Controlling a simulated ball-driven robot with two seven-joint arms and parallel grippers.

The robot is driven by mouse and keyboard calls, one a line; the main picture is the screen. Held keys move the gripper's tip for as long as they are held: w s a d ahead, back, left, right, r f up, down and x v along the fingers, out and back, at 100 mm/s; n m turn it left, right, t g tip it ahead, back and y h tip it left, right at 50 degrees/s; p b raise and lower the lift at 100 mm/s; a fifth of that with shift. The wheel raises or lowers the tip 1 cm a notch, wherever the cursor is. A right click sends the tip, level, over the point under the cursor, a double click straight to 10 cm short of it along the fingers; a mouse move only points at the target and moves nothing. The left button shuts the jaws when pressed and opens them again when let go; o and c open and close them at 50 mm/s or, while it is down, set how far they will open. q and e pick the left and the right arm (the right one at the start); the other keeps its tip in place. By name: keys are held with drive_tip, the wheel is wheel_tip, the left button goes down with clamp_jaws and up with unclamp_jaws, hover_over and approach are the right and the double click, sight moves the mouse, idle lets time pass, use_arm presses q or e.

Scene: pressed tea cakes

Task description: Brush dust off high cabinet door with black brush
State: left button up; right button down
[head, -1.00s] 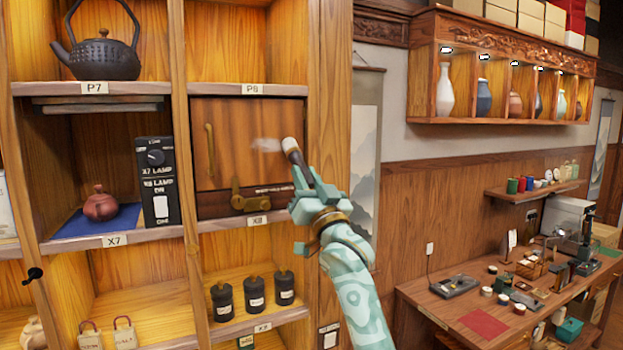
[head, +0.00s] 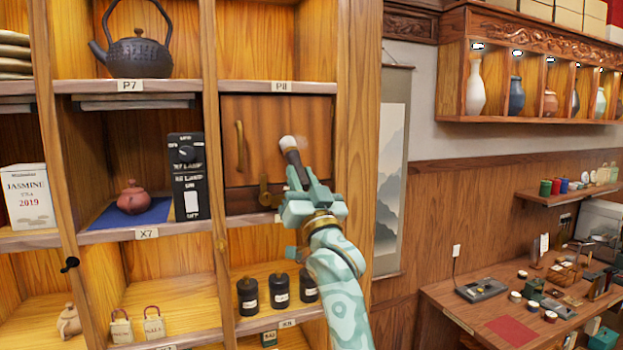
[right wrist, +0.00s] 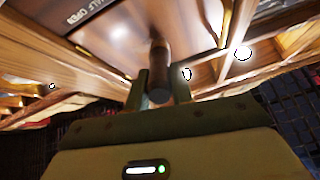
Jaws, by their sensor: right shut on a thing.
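The high cabinet door (head: 270,110) is a closed brown wooden panel with a brass handle (head: 240,147) and a brass latch (head: 265,188) below. My right gripper (head: 300,183) is in front of its lower right part, shut on a brush (head: 293,157) with a dark handle and a pale, rounded tip. The tip overlaps the door in the head view; whether it touches cannot be told. A faint pale smudge (head: 303,142) shows just right of the tip. In the right wrist view the brush handle (right wrist: 159,68) stands between the fingers, pointing toward the door (right wrist: 140,25). My left gripper is not in view.
Left of the door a black lamp switch box (head: 187,175) stands beside a reddish teapot (head: 132,197) on blue cloth. Dark canisters (head: 280,290) stand on the shelf below. A black iron kettle (head: 138,55) is at upper left. A hanging scroll (head: 391,160) is to the right.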

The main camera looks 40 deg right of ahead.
drive_tip(key=shift+w+a, duration=0.25)
drive_tip(key=shift+a, duration=0.7)
drive_tip(key=shift+s+a, duration=0.2)
drive_tip(key=shift+s, duration=0.8)
drive_tip(key=shift+s+a, duration=0.2)
drive_tip(key=shift+s, duration=0.75)
drive_tip(key=shift+s+a, duration=0.2)
drive_tip(key=shift+s, duration=0.8)
drive_tip(key=s, duration=0.3)
drive_tip(key=shift+a, duration=0.4)
drive_tip(key=shift+w, duration=0.2)
